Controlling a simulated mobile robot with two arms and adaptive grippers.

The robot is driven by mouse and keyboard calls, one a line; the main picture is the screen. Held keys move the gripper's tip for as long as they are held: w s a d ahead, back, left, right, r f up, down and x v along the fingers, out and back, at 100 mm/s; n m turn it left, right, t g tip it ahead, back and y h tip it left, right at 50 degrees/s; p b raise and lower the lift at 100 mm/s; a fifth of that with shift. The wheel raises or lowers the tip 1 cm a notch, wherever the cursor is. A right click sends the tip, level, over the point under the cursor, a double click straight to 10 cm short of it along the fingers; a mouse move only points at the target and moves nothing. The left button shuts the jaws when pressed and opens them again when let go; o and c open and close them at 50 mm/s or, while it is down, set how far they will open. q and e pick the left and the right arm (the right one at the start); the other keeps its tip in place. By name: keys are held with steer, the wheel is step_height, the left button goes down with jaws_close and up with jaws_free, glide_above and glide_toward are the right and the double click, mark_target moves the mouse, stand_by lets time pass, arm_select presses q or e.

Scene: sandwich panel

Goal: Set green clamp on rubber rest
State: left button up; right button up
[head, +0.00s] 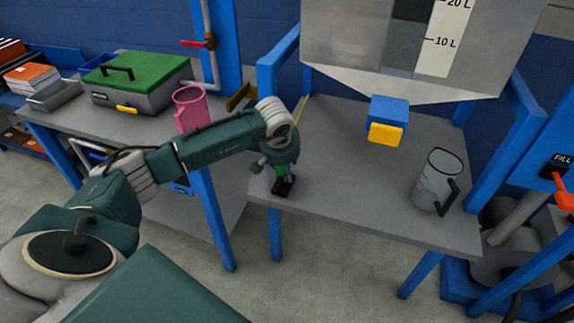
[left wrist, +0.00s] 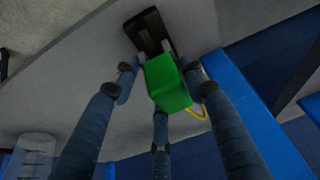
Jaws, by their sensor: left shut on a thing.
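My left gripper (head: 272,170) is at the left front part of the grey table, with its fingers closed around the green clamp (head: 280,171). In the left wrist view the clamp (left wrist: 167,82) shows as a green block between the fingers (left wrist: 163,90), with small grey parts at its far end. A dark, slotted piece, which looks like the rubber rest (left wrist: 150,32), lies just beyond that end. In the head view this black piece (head: 283,187) is right below the clamp, near the table's front edge. I cannot tell whether clamp and rest touch. My right gripper is not in view.
A clear jug (head: 432,182) stands on the table (head: 345,190) at the right. A pink jug (head: 191,108) and green-lidded box (head: 135,80) stand on the left bench. The table's middle is clear.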

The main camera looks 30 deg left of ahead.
arm_select(q)
steer(key=shift+f, duration=0.55)
steer(key=shift+f+b, duration=0.3)
steer(key=shift+b, duration=0.25)
steer(key=shift+f, duration=0.3)
steer(key=o, duration=1.3)
steer(key=shift+b, duration=0.3)
steer(key=shift+o, duration=0.2)
